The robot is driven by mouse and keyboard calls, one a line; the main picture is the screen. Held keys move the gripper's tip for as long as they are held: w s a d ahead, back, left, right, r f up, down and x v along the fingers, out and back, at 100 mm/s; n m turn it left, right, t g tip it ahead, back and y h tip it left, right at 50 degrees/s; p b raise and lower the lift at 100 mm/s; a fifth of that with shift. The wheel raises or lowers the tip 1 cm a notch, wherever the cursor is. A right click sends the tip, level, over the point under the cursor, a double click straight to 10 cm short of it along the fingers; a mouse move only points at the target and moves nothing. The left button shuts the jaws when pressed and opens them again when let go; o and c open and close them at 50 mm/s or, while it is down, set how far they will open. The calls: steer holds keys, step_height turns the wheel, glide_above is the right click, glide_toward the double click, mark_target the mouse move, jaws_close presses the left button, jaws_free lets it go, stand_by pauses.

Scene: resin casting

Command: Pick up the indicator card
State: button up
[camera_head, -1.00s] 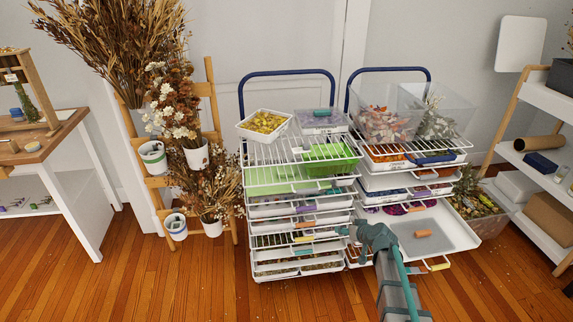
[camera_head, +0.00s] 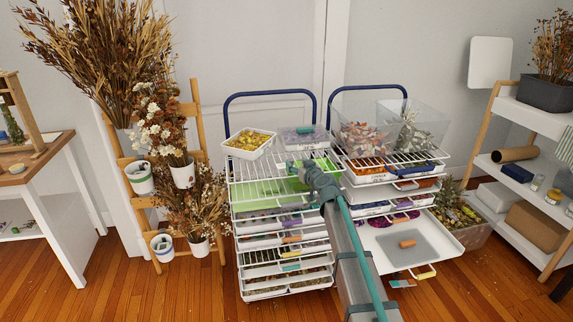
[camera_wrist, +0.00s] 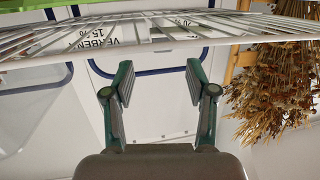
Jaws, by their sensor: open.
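My gripper (camera_wrist: 160,82) is open and empty in the wrist view, its two green fingers apart with nothing between them. A white wire shelf (camera_wrist: 215,27) lies just beyond the fingertips. A printed label reading "VERBENA 15 %" (camera_wrist: 98,38) shows through its wires, with a second label partly hidden to its right. I cannot tell whether either is the indicator card. In the head view, my wrist (camera_head: 320,180) is in front of the left rack's upper shelves and hides the gripper fingers.
The left rack (camera_head: 250,170) carries stacked trays and a bowl of yellow petals (camera_head: 249,142). Dried flowers (camera_head: 205,195) stand left. Wooden floor (camera_head: 110,285) is clear at front left.

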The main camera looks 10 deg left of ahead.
mark_target(291, 160)
steer(key=p+x, duration=0.1)
steer(key=x, duration=0.5)
steer(key=shift+w+a+p, duration=0.2)
steer(key=shift+a+p, duration=0.1)
steer(key=c, duration=1)
